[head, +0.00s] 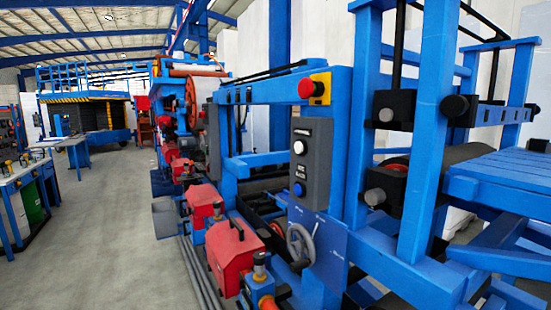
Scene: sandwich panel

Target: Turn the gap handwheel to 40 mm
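A grey metal handwheel (300,244) is mounted low on the near side of the blue machine frame, in front of a blue plate (330,258). Its rim and spokes show, but no gap scale or reading is legible. Above it a dark grey control box (310,160) carries a white knob, a small label and a blue button. A red emergency stop button (307,88) sits on a yellow plate higher up. Neither of my grippers is in the head view.
Red boxes (234,252) with handles stand left of the handwheel, beside a small post with a yellow-and-black top (259,268). Grey pipes (198,272) run along the floor. The concrete aisle (110,225) is clear. Workbenches (22,185) stand at the far left.

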